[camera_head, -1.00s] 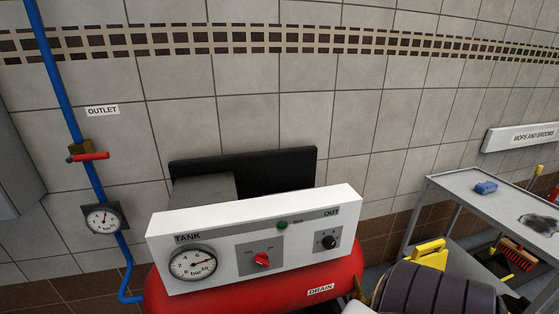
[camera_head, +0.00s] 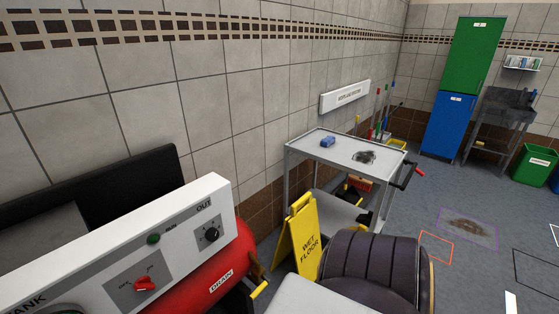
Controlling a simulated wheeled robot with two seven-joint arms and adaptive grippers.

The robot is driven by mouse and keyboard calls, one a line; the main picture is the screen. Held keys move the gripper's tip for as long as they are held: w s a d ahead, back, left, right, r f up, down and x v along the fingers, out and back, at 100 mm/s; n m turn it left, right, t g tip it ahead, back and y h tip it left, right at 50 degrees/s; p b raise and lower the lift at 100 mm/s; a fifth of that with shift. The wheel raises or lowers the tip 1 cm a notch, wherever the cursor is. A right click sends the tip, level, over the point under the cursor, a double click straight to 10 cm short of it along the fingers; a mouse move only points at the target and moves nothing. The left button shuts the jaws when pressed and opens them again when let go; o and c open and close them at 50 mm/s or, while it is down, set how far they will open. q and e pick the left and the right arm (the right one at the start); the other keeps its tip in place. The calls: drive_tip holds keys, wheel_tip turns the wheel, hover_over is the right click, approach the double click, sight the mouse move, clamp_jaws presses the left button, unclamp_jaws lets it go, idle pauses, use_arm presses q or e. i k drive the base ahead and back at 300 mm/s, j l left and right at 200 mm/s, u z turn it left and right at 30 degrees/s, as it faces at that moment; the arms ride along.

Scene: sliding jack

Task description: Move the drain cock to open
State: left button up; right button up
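The red tank (camera_head: 208,283) lies at the lower left, below a white panel, and bears a DRAIN label (camera_head: 221,279). Near the label, at the tank's right end, a small yellow lever (camera_head: 259,289) sticks out. It looks like the drain cock, but it is small and partly cut off by pale and dark shapes, so I cannot tell its setting. Neither of my grippers is in view.
The white panel (camera_head: 120,255) carries a red switch and a black knob. A yellow wet floor sign (camera_head: 298,238) stands right of the tank, before a grey trolley (camera_head: 315,152). A dark ribbed shape (camera_head: 372,268) fills the lower middle. Floor at right is mostly open.

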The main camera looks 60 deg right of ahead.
sight(267, 281)
drive_tip(key=z, duration=1.75)
